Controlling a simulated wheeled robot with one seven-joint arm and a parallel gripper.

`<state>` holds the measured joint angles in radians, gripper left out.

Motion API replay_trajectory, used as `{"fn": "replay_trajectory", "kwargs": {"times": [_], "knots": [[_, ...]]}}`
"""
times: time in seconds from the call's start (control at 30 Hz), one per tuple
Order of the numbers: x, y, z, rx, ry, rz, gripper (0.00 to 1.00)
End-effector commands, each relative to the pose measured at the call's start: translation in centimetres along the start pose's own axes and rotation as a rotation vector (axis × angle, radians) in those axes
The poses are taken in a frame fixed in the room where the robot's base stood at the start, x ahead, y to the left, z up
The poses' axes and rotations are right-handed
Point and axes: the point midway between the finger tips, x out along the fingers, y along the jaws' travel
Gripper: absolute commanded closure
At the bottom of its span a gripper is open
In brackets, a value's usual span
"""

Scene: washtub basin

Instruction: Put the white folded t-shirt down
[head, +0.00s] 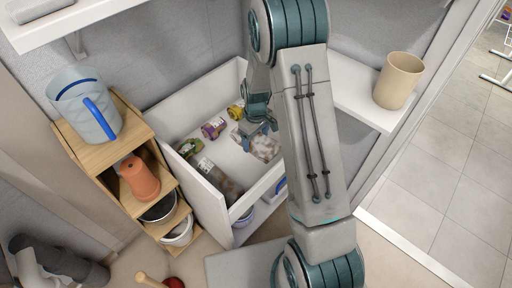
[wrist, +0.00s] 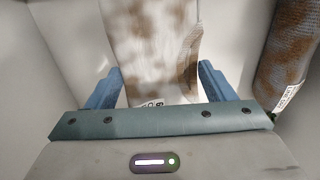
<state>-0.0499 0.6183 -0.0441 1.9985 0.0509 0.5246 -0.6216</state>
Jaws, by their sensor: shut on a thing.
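The white folded t-shirt (head: 265,148) has brown blotches and is inside the white washtub basin (head: 232,212), partly hidden by my arm in the head view. In the wrist view the t-shirt (wrist: 150,48) lies between the two blue fingers, with a small label near its lower end. My gripper (head: 262,130) reaches down into the basin and is shut on the t-shirt; its fingers also show in the wrist view (wrist: 160,88). I cannot tell whether the t-shirt touches the basin floor.
A brownish rolled cloth (head: 222,182) lies along the basin's near-left side; it shows at right in the wrist view (wrist: 291,50). A green item (head: 189,148), a purple one (head: 214,128) and a yellow one (head: 236,111) lie along the left wall. A wooden shelf (head: 140,125) stands left.

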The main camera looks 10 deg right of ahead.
Motion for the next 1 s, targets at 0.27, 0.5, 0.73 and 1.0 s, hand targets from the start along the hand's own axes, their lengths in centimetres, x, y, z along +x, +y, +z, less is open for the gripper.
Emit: {"fn": "replay_trajectory", "kwargs": {"times": [0.27,0.5,0.73,1.0], "knots": [[4.0,0.1,0.1,0.001,-0.001,0.000,0.50],[4.1,0.1,0.1,0.002,0.000,0.001,0.50],[4.5,0.1,0.1,0.002,0.000,0.000,0.21],[4.4,0.1,0.1,0.002,0.000,0.000,0.02]]}}
